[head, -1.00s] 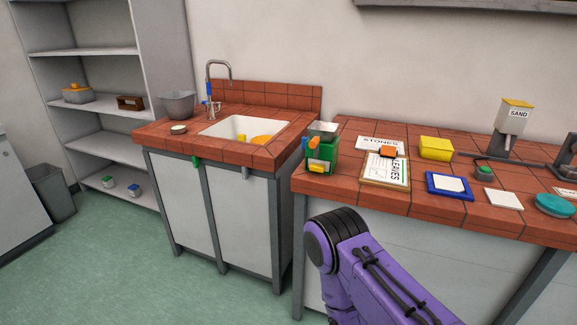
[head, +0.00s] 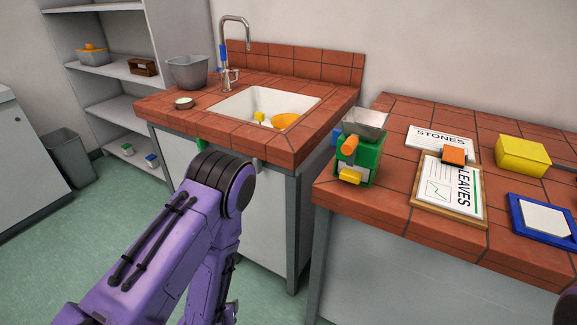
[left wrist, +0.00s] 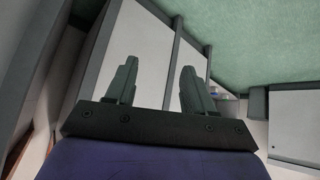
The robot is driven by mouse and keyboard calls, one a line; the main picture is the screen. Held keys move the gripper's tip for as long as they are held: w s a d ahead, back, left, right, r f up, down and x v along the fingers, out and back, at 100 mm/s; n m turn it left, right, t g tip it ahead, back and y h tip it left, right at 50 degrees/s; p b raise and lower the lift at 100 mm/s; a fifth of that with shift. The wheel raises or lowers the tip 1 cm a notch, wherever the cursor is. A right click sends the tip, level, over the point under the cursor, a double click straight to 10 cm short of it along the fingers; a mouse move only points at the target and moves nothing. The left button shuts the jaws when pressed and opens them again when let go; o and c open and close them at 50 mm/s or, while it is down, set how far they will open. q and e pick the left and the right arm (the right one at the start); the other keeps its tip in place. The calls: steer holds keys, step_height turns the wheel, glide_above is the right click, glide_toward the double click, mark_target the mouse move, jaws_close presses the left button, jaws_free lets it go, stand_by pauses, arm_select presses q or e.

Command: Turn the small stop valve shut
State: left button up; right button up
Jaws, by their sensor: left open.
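A tall metal tap (head: 223,48) with a blue part stands behind the sink. Small metal fittings (head: 229,76) show at its base. I cannot tell from the pictures whether the small stop valve is among them. A green piece (head: 201,145) hangs at the front edge of the sink bench, partly hidden by my left arm. My left gripper (left wrist: 156,72) is open and empty in the left wrist view, in front of pale cabinet doors and below the bench top. It cannot be made out clearly in the head view. My right gripper is not in view.
The sink (head: 244,107) holds a yellow item and an orange bowl (head: 285,120). A grey tub (head: 188,72) and a small round dish (head: 184,103) stand left of it. The right bench carries a green grinder-like device (head: 357,162) and a clipboard (head: 424,190). Green floor lies open at left.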

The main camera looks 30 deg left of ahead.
arm_select(q)
steer(key=w+a+r+m+t+b, duration=0.1)
steer(key=w+a+t+b, duration=0.1)
steer(key=w, duration=0.4)
steer(key=w+a+r+t+b, duration=0.1)
steer(key=w+a+t, duration=0.1)
steer(key=w, duration=0.3)
steer(key=m+t+h+b, duration=0.4)
steer(key=m+t+b, duration=0.2)
steer(key=t+b, duration=0.1)
glide_toward(260, 162)
steer(key=w, duration=0.6)
steer(key=w+f, duration=0.1)
steer(key=w, duration=0.1)
steer(key=shift+w+a+f+p, duration=0.1)
steer(key=shift+w+a+p, duration=0.25)
steer(key=shift+w, duration=0.05)
jaws_close()
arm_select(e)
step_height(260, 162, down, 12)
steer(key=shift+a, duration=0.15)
